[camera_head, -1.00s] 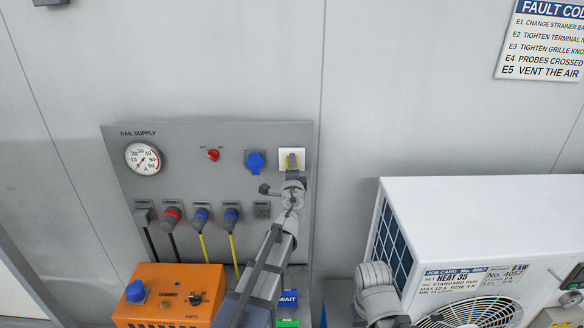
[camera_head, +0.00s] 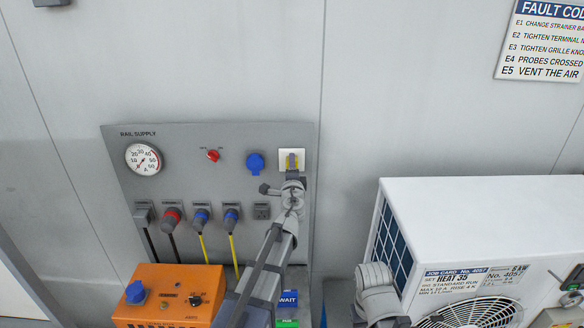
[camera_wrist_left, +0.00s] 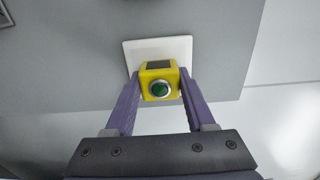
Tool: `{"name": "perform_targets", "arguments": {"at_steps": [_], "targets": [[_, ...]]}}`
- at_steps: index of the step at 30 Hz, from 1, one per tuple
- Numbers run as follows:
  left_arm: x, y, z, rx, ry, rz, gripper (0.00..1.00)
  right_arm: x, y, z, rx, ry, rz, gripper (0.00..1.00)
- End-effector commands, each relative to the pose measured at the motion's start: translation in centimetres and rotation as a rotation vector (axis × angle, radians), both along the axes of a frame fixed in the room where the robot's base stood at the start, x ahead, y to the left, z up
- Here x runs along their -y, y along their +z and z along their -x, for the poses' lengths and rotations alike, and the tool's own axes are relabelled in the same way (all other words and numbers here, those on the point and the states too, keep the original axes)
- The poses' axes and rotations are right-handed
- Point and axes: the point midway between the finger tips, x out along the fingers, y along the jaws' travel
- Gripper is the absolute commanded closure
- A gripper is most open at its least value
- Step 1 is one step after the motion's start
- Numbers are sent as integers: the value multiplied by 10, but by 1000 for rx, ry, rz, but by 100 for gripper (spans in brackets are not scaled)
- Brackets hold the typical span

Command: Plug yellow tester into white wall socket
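The white wall socket (camera_head: 302,155) is a square plate at the upper right of the grey rail supply panel. It also shows in the left wrist view (camera_wrist_left: 160,48). The yellow tester (camera_head: 292,157) is in front of the plate, and in the left wrist view the tester (camera_wrist_left: 158,80) shows its green button facing me. My left gripper (camera_wrist_left: 160,82) has its purple fingers shut on the tester's two sides. The tester overlaps the lower middle of the plate; whether its pins are in the socket is hidden. My right arm shows at the bottom, but its gripper is out of view.
The grey panel (camera_head: 232,180) carries a gauge (camera_head: 143,159), a red switch (camera_head: 213,155), a blue outlet (camera_head: 255,163) and several plugged cables below. An orange box (camera_head: 170,285) stands lower left. A white unit (camera_head: 480,215) with a fan stands at the right.

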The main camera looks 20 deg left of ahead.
Motion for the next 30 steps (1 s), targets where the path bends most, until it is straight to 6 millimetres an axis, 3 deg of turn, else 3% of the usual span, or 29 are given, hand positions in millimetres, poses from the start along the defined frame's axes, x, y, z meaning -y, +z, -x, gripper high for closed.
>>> {"name": "perform_targets", "arguments": {"at_steps": [1, 9, 20, 30], "targets": [[0, 0, -1, 0, 0, 0, 39, 0, 0, 0, 0, 0, 0, 50], [0, 0, 0, 0, 0, 0, 11, 0, 0, 0, 0, 0, 0, 50], [1, 0, 5, 0, 0, 0, 11, 0, 0, 0, 0, 0, 0, 50], [14, 0, 51, 0, -1, 0, 11, 0, 0, 0, 0, 0, 0, 50]]}}
